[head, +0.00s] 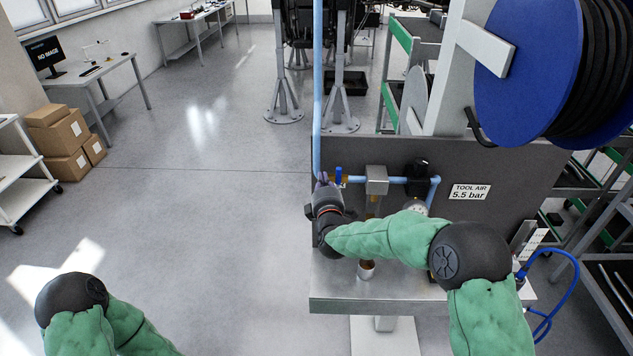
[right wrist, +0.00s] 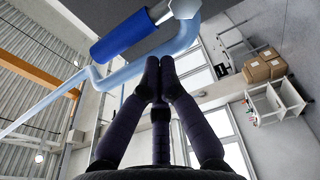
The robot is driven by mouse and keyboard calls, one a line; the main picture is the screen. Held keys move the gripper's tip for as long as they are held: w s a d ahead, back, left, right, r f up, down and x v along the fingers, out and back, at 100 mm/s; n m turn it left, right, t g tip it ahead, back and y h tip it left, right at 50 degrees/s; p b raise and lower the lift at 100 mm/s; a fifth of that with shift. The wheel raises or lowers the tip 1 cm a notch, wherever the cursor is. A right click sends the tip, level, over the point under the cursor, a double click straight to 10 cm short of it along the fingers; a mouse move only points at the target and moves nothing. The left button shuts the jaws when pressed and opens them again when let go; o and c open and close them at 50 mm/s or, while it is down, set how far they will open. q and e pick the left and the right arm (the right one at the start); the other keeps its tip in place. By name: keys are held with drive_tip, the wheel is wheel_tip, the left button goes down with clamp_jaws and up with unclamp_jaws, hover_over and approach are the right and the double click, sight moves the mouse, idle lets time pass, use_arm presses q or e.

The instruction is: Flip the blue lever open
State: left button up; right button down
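The blue lever (head: 338,176) is a small blue handle, upright in the head view, on the light-blue air pipe in front of the grey panel. In the right wrist view the blue lever (right wrist: 125,36) shows large at the upper left, beyond my fingertips. My right gripper (head: 322,181) is just left of the lever in the head view. In the right wrist view the right gripper's (right wrist: 159,77) dark fingers are drawn together with nothing seen between them. They appear apart from the lever; whether they touch the pipe is unclear. My left gripper is out of view.
The light-blue pipe (head: 318,100) rises beside the panel (head: 480,160), which bears a "TOOL AIR 5.5 bar" label (head: 470,192). A regulator (head: 376,180) stands right of the lever. A metal shelf (head: 400,302) lies below. A blue hose reel (head: 530,70) hangs above.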

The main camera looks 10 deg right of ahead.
sight(338, 176)
drive_tip(key=shift+s+d, duration=0.4)
drive_tip(key=shift+d, duration=0.35)
drive_tip(key=shift+d+r+m+b, duration=0.1)
drive_tip(key=shift+d+m+b, duration=0.05)
drive_tip(key=shift+m+b, duration=0.3)
drive_tip(key=shift+s+d+m+b, duration=0.1)
drive_tip(key=shift+d+m+b, duration=0.05)
drive_tip(key=shift+m+b, duration=0.3)
